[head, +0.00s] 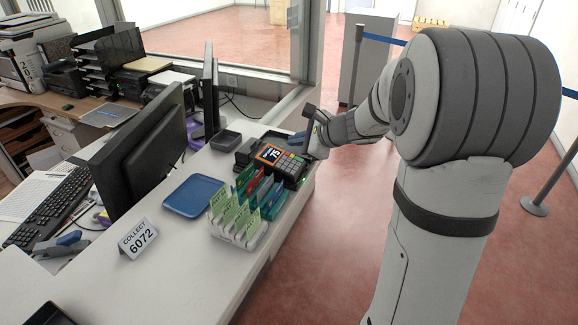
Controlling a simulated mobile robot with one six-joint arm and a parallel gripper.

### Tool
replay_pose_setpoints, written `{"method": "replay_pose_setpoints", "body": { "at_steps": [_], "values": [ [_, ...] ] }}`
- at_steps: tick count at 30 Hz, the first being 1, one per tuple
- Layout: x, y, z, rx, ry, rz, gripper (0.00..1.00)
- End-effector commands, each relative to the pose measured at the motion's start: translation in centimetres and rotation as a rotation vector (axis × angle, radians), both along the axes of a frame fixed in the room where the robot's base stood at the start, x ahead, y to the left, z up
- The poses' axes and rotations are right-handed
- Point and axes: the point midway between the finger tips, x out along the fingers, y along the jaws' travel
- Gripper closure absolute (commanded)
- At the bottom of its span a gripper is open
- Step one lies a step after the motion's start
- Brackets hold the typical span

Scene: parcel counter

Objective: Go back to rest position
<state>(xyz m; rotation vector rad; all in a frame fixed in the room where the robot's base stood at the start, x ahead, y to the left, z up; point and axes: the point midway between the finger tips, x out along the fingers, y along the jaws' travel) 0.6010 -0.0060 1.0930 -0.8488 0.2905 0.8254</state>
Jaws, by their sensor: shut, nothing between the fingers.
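My gripper (299,139) is at the far right end of the counter (160,245), just above and behind the card terminal (279,160). It is shut and holds nothing that I can see. My arm reaches in from the right side of the head view, bent at the large elbow, with the forearm pointing left toward the counter. The terminal has a lit orange and dark screen and partly hides what lies below the gripper.
A white rack of green, teal and red cards (236,230) stands in front of the terminal. A barrier post (534,206) stands at right on open red floor.

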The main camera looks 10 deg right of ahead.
Motion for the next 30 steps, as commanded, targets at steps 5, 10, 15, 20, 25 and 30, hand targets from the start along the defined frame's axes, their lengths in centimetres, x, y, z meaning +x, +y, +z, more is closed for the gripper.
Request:
{"method": "replay_pose_setpoints", "body": {
  "at_steps": [5,10,15,20,25,30],
  "values": [
    [0.0,0.0,0.0,0.000,0.000,0.000,1.00],
    [-3.1,2.0,0.5,-0.124,-0.022,0.139,1.00],
    [-11.0,5.0,0.5,-0.429,-0.071,0.483,1.00],
    [-18.7,5.5,-0.5,-0.742,-0.115,0.828,1.00],
    [-25.3,3.6,-1.5,-1.051,-0.144,1.157,1.00],
    [-28.9,1.4,-2.0,-1.257,-0.147,1.371,1.00]
  ]
}}
